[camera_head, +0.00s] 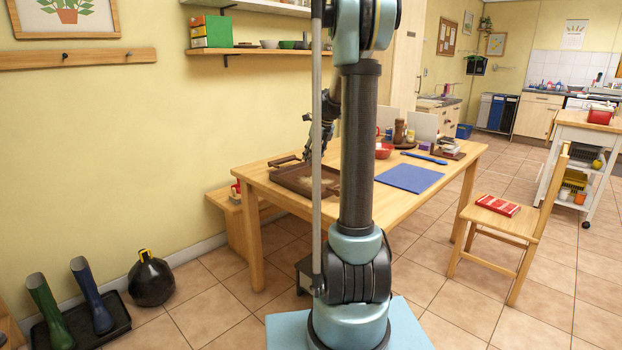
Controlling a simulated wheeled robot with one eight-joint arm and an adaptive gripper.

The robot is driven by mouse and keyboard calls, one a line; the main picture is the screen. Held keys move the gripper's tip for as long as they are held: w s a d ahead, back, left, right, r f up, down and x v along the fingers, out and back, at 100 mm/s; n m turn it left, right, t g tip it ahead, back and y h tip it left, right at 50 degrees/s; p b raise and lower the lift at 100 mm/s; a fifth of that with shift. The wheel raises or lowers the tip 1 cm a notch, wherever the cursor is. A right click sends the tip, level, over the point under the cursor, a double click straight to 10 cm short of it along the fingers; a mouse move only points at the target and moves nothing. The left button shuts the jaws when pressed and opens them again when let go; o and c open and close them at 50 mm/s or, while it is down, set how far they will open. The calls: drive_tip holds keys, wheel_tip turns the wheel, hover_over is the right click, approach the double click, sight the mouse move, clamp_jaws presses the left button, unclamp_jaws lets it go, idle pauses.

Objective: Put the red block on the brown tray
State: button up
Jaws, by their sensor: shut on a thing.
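The brown tray (291,183) lies on the left end of the wooden table, with a handle at its far side and a paler patch in its middle. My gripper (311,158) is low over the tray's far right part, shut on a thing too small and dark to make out. My arm's upright column hides the tray's right part. I cannot pick out the red block for certain. A small red thing (236,188) shows on the bench behind the table's left end, but I cannot tell what it is.
On the table (458,157) are a blue mat (409,178), a blue utensil (424,157), a red bowl (384,151) and brown containers at the back. A chair (506,224) with a red book (497,205) stands right.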

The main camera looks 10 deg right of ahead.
drive_tip(key=shift+f, duration=3.65)
drive_tip(key=o, duration=1.1)
drive_tip(key=shift+o, duration=0.2)
